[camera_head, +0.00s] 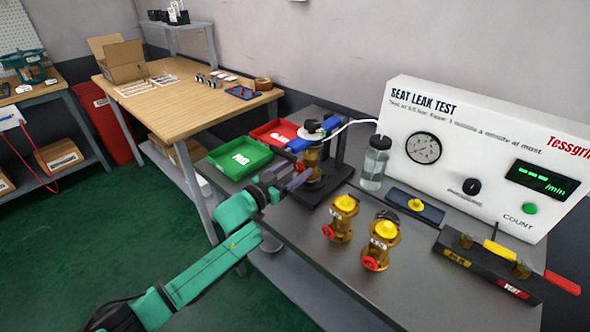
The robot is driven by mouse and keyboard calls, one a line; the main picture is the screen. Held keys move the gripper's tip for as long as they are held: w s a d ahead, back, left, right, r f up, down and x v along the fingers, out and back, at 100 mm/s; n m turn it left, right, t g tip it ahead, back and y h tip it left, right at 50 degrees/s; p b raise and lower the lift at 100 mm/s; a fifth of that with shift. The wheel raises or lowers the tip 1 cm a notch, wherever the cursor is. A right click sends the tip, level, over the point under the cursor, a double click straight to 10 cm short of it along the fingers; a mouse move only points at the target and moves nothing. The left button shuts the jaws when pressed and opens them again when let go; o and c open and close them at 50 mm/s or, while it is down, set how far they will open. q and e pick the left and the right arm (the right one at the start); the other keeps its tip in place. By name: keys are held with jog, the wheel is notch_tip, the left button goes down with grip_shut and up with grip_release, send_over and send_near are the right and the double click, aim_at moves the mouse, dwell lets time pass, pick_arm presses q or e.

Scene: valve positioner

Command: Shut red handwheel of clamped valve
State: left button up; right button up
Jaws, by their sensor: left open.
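The clamped valve (313,160) is a brass body held upright in a dark fixture with a blue clamp (299,144) on the bench. I cannot tell whether the fingers touch the valve or are around the handwheel. My right gripper is out of view.
Two loose brass valves (341,217) (380,240) with yellow caps and red handwheels stand nearby. A green tray (240,160) and red tray (272,133) lie behind my gripper. A bottle (374,165) with a tube stands before the test panel (470,150). A dark block (487,265) lies right.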

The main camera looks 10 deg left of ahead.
pick_arm(q)
jog(key=shift+a, duration=0.1)
grip_shut()
jog(key=shift+f, duration=0.1)
